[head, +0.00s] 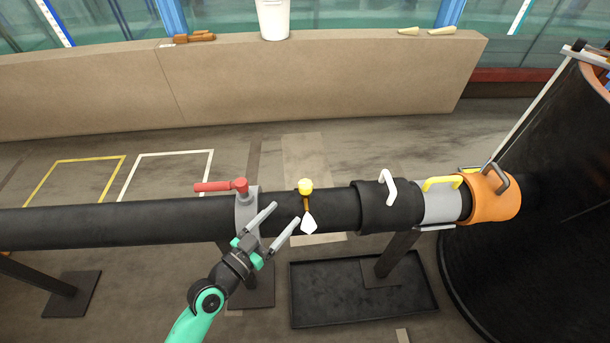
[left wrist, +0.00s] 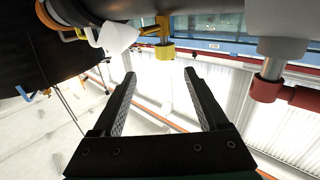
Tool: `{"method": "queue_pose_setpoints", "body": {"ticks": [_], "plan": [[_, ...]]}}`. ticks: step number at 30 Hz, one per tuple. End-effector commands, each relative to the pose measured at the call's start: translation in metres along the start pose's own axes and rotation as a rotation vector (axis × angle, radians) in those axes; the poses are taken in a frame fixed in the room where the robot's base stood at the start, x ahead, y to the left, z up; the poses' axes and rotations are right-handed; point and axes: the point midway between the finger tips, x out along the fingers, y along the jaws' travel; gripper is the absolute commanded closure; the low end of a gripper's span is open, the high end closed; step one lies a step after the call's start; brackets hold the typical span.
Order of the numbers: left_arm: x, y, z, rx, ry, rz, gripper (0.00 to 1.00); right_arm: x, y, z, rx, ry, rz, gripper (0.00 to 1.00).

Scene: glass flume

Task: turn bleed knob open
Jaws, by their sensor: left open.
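The bleed knob, a small yellow knob (head: 306,185), stands on top of the black pipe (head: 120,223) in the head view. My right gripper is not in view.
A red-handled valve (head: 215,186) on a grey clamp (head: 247,215) sits close left of the knob. Black, grey and orange sleeves with handles (head: 488,197) lie to the right. A black tray (head: 330,308) is below the pipe. A beige ledge (head: 330,90) runs behind.

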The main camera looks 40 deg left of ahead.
Motion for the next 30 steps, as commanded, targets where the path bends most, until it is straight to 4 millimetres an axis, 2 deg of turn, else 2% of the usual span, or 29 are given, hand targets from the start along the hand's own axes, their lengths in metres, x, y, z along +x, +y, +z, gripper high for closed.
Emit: {"method": "queue_pose_setpoints", "body": {"ticks": [2, 8, 11, 21, 25, 30], "plan": [[-0.001, -0.009, -0.003, -0.002, 0.001, -0.020, 0.23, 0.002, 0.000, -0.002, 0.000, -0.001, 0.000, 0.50], [0.009, -0.008, -0.002, -0.004, 0.004, -0.018, 0.23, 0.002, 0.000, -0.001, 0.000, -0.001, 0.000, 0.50], [0.026, -0.008, -0.004, -0.003, 0.005, -0.017, 0.23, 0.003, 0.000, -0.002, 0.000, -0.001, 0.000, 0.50], [0.098, -0.009, -0.002, -0.004, 0.005, -0.016, 0.23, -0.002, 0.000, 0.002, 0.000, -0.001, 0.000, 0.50], [0.112, -0.009, -0.002, -0.005, 0.005, -0.017, 0.23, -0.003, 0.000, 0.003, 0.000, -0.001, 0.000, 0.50], [0.117, -0.009, -0.003, -0.005, 0.004, -0.018, 0.23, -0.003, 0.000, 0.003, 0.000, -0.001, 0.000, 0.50]]}}
